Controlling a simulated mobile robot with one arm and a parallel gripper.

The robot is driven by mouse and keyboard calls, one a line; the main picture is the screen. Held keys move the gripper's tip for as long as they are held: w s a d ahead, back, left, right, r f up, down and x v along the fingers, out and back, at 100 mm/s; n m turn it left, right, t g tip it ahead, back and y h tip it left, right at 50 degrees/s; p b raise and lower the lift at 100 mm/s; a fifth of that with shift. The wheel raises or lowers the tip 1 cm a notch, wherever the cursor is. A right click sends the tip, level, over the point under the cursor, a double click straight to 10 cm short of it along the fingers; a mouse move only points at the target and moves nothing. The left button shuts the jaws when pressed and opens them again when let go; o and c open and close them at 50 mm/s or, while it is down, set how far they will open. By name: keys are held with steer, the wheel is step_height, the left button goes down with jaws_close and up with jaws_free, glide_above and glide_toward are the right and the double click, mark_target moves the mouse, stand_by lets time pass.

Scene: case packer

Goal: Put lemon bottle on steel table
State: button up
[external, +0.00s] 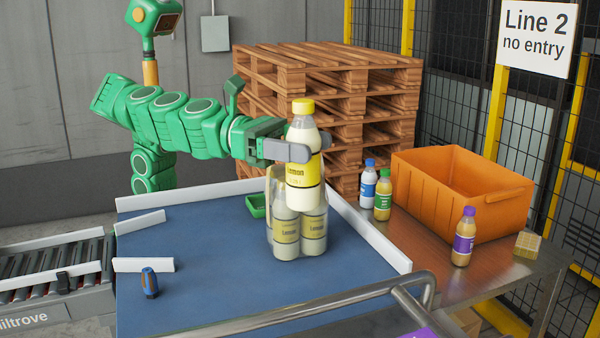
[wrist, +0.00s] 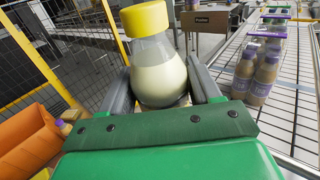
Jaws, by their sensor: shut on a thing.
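The lemon bottle (external: 303,160) has a yellow cap, pale contents and a yellow label. My gripper (external: 305,148) is shut around its upper body and holds it upright above the blue surface (external: 200,240). In the wrist view the bottle (wrist: 158,62) stands between the two grey fingers. In the external view, more lemon bottles (external: 286,235) in clear wrap stand on the blue surface just below and behind the held one. The steel table (external: 420,245) is to the right, beyond a white rail.
On the steel table are an orange crate (external: 440,205), blue-capped (external: 369,180), green-capped (external: 383,195) and purple-capped (external: 463,238) bottles, and a small yellowish block (external: 527,245). Bare steel shows in front of the crate. A metal rail (external: 330,300) crosses the front. Wooden pallets (external: 330,70) stand behind.

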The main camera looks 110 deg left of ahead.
steer(key=shift+w+a+r+m+g+h, duration=0.35)
steer(key=shift+w+a+r+m+h, duration=0.4)
steer(key=shift+w+a+h, duration=1.55)
steer(key=shift+w+a+r+m+g+h, duration=0.45)
steer(key=shift+w+a+m, duration=0.65)
steer(key=shift+a, duration=2.7)
steer(key=w+a+f+n+t+y, duration=0.15)
steer(key=a+f, duration=0.35)
steer(key=a, duration=0.7)
steer(key=a+f+n+y, duration=0.1)
steer(key=a+f+y, duration=0.3)
steer(key=a, duration=0.9)
steer(key=a+f+n+y, duration=0.15)
steer(key=a+f, duration=0.45)
steer(key=a, duration=0.6)
steer(key=s+a+f, duration=0.2)
steer(key=a+f, duration=0.2)
steer(key=f, duration=0.7)
steer(key=s+a+f, duration=0.2)
steer(key=a+f, duration=0.2)
steer(key=f, duration=0.7)
steer(key=shift+a+f+n, duration=0.25)
steer(key=shift+f+n, duration=0.05)
steer(key=shift+n, duration=0.05)
